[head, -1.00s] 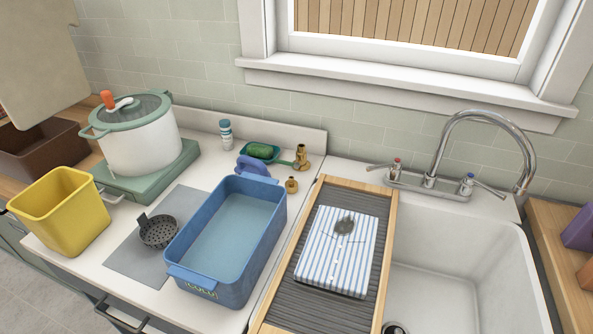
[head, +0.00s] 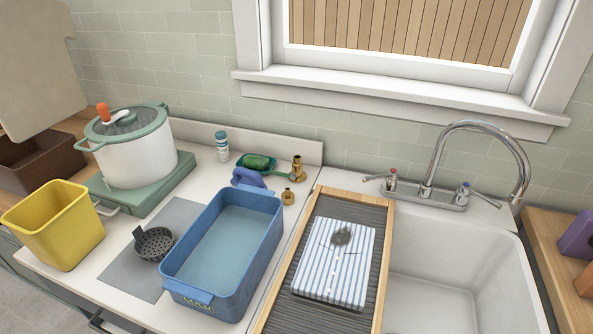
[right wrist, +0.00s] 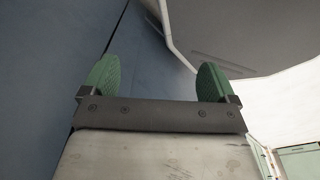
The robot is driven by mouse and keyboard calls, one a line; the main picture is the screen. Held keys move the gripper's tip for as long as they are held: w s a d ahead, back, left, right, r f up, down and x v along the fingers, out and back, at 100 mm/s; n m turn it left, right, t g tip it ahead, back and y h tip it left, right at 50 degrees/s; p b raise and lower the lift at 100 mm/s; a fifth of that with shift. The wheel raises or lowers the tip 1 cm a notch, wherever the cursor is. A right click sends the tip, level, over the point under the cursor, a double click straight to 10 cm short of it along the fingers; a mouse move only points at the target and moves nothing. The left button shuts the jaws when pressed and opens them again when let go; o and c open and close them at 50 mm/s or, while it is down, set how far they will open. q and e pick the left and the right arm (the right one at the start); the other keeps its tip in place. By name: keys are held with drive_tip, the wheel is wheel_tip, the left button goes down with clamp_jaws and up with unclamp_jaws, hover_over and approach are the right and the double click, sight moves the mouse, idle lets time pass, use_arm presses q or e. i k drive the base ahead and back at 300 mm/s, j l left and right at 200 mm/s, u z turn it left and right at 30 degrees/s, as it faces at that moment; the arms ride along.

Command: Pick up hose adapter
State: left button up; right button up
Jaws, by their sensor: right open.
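Two brass fittings stand at the back of the counter, between the blue basin and the sink. The taller one (head: 298,168) is near the backsplash, by the green dish. The smaller one (head: 288,197) is nearer, just off the basin's back right corner. I cannot tell for sure which is the hose adapter. My right gripper (right wrist: 158,80) is open in the right wrist view, its green pads apart with nothing between them. No brass fitting shows there. Neither gripper shows in the head view.
A blue basin (head: 272,228) with water stands in front of the fittings. A green dish with a green item (head: 257,162) and a blue-white bottle (head: 222,146) are behind. A wooden-framed ridged board (head: 378,285) holds striped cloth (head: 338,270). A faucet (head: 427,190) rises at the sink.

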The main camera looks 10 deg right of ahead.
sight(287, 196)
drive_tip(key=j+u, duration=0.2)
drive_tip(key=j, duration=0.55)
drive_tip(key=i+j+u, duration=0.15)
drive_tip(key=j, duration=0.65)
